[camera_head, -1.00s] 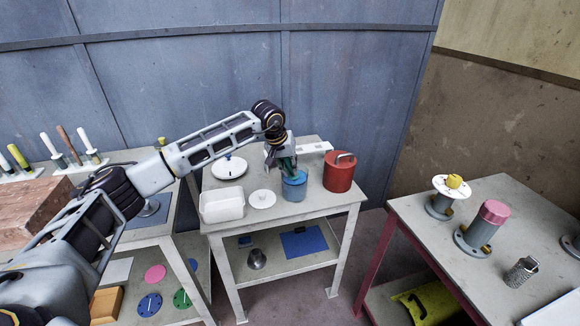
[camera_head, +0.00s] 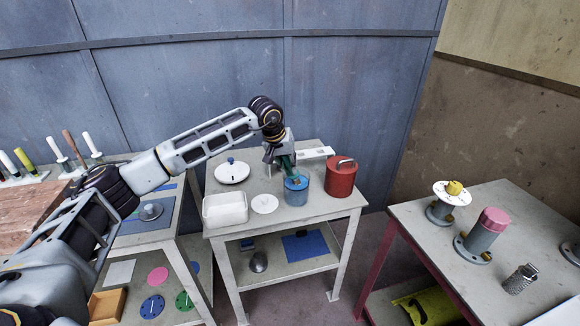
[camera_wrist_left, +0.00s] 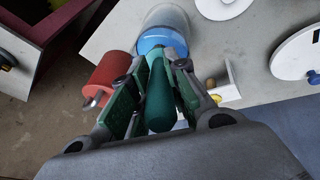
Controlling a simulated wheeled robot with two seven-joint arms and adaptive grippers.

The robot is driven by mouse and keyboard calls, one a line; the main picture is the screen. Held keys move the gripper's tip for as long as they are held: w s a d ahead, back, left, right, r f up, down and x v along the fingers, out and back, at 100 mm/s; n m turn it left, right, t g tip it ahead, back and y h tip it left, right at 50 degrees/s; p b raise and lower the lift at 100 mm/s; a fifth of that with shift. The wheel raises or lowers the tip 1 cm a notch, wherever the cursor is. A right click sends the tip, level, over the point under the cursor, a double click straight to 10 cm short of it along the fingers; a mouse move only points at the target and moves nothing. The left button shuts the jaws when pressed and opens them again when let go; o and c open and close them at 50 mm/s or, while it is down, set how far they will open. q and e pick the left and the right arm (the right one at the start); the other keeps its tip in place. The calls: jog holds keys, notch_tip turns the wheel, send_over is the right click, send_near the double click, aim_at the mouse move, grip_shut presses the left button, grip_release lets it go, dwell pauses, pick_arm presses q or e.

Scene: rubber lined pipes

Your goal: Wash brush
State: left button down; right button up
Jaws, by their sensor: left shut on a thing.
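My left gripper (camera_head: 284,163) is above a blue can (camera_head: 296,190) on the middle table. It is shut on the brush, whose dark green handle (camera_wrist_left: 159,95) lies between the green finger pads in the left wrist view. The handle points down to the can's mouth. The can also shows in the left wrist view (camera_wrist_left: 163,38), with bright blue inside. The brush's lower end is hidden by the fingers and the can, so I cannot tell how deep it sits. My right gripper is out of view.
A red canister with a handle (camera_head: 340,178) stands close right of the can. A white tub (camera_head: 225,209), a flat white disc (camera_head: 265,204) and a white round lid with a blue knob (camera_head: 232,172) are to the left. A separate table with flanged pipes (camera_head: 477,240) is at right.

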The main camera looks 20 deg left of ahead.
pick_arm(q)
jog(key=shift+p+v, duration=1.15)
jog(key=shift+v, duration=1.9)
jog(key=shift+r+p, duration=1.35)
jog(key=shift+r, duration=1.15)
